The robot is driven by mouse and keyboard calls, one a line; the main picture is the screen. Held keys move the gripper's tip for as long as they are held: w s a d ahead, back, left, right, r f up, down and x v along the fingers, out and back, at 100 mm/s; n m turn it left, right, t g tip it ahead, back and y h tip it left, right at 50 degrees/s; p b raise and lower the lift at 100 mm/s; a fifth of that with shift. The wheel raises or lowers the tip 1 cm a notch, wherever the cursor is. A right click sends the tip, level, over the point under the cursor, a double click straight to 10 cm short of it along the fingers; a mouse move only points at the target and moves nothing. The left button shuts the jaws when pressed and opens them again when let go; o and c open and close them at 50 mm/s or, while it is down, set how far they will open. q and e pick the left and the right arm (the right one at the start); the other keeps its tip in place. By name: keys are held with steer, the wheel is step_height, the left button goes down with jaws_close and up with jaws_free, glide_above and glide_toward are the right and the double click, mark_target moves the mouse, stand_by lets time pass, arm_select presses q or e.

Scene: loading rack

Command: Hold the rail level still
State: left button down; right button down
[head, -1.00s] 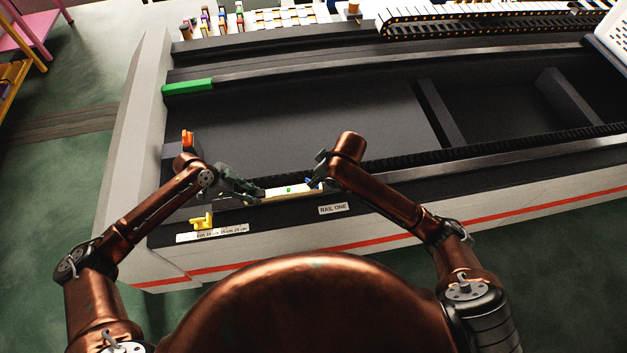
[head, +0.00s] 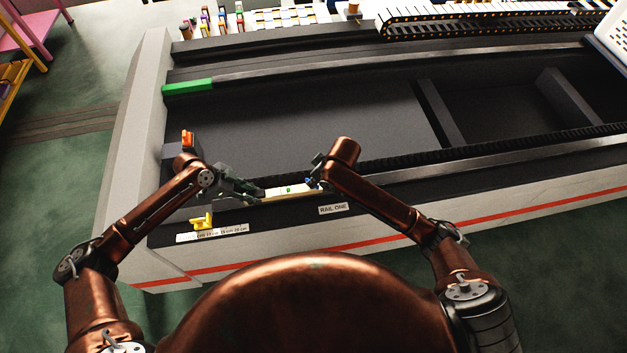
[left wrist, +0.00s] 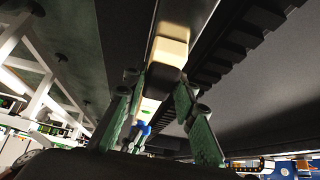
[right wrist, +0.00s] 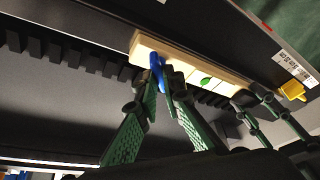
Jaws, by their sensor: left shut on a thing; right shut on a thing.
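The rail level is a pale bar (head: 282,191) with a green vial at its middle. It lies along the dark front ledge of the machine, left of the RAIL ONE label (head: 333,209). My left gripper (head: 258,197) is shut at its left end, and my right gripper (head: 313,184) is shut at its right end. In the right wrist view the bar (right wrist: 148,48) shows a blue grip (right wrist: 155,70) between my right fingers. In the left wrist view the bar (left wrist: 169,48) runs past a dark piece between my left fingers. Contact under the bar is hidden.
A yellow piece (head: 201,221) stands on the ledge beside a white printed strip (head: 212,233). An orange piece (head: 188,139) and a green block (head: 187,87) are at the machine's left side. A toothed dark track (head: 440,155) runs behind the bar.

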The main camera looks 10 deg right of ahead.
steer(key=shift+n, duration=0.3)
steer(key=n, duration=0.2)
steer(key=n+g+y, duration=0.1)
steer(key=shift+w+d+n, duration=0.15)
steer(key=shift+n, duration=0.25)
steer(key=shift+n+g+y, duration=0.3)
steer(key=shift+n+g, duration=0.7)
steer(key=shift+n, duration=1.2)
steer(key=c, duration=2.1)
jaws_free()
steer(key=v, duration=1.2)
steer(key=shift+w+r, duration=0.1)
steer(key=shift+w, duration=0.05)
